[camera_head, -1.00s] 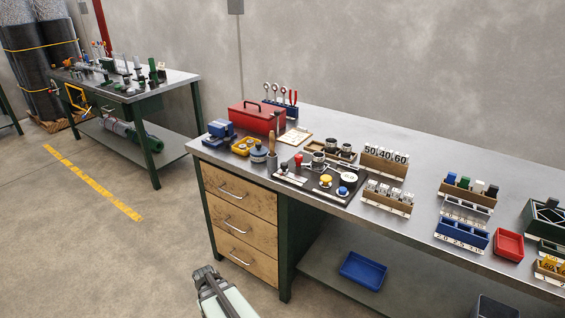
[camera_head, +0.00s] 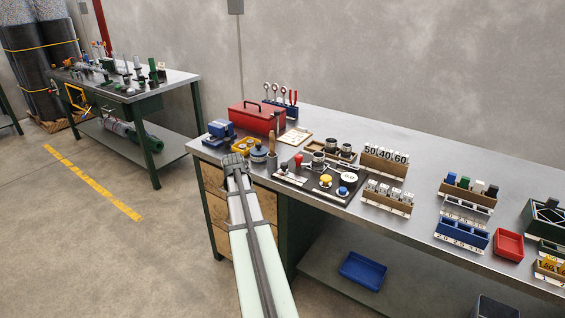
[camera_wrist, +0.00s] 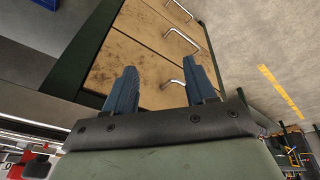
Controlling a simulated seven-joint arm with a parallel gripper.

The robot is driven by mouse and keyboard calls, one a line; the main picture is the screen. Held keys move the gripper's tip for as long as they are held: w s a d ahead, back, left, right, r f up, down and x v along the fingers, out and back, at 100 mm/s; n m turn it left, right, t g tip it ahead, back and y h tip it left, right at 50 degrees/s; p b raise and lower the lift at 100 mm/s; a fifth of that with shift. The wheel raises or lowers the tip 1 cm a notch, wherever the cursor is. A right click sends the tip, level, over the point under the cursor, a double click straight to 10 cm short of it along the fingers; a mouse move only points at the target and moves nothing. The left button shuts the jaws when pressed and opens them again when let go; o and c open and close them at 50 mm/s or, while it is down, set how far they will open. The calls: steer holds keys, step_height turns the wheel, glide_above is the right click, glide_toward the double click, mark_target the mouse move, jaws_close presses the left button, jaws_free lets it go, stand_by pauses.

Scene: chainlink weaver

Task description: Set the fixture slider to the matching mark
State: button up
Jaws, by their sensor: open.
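The likely fixture is a dark board (camera_head: 305,183) near the front edge of the workbench. It carries a red-topped knob (camera_head: 298,159), a yellow knob (camera_head: 325,181), a blue knob (camera_head: 343,190) and a white round plate (camera_head: 348,177). Which part is the slider, and what its marks read, is too small to tell. My gripper (camera_head: 235,160) is at the bench's front left edge, to the left of the board and apart from it. In the wrist view my gripper (camera_wrist: 160,88) has its two blue fingers spread, with nothing between them, facing the wooden drawers (camera_wrist: 145,45).
A grinding-stone-like blue round pot (camera_head: 258,154), a yellow tray (camera_head: 245,146) and a blue vise-like item (camera_head: 219,132) stand close to my gripper. A red toolbox (camera_head: 257,117) is behind. Number blocks (camera_head: 385,158) and a blue rack (camera_head: 461,234) stand to the right.

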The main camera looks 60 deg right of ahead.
steer(key=d+r+m+h, duration=0.25)
steer(key=d+r, duration=0.65)
steer(key=r, duration=0.5)
step_height(320, 180, up, 10)
steer(key=m+g+y, duration=0.2)
steer(key=m+g, duration=0.3)
steer(key=m, duration=1.1)
glide_above(284, 163)
steer(key=w+a, duration=0.4)
steer(key=a, duration=0.1)
steer(key=x, duration=1.4)
steer(key=shift+w+d+f, duration=0.2)
steer(key=shift+w, duration=0.05)
steer(key=shift+c, duration=0.4)
jaws_close()
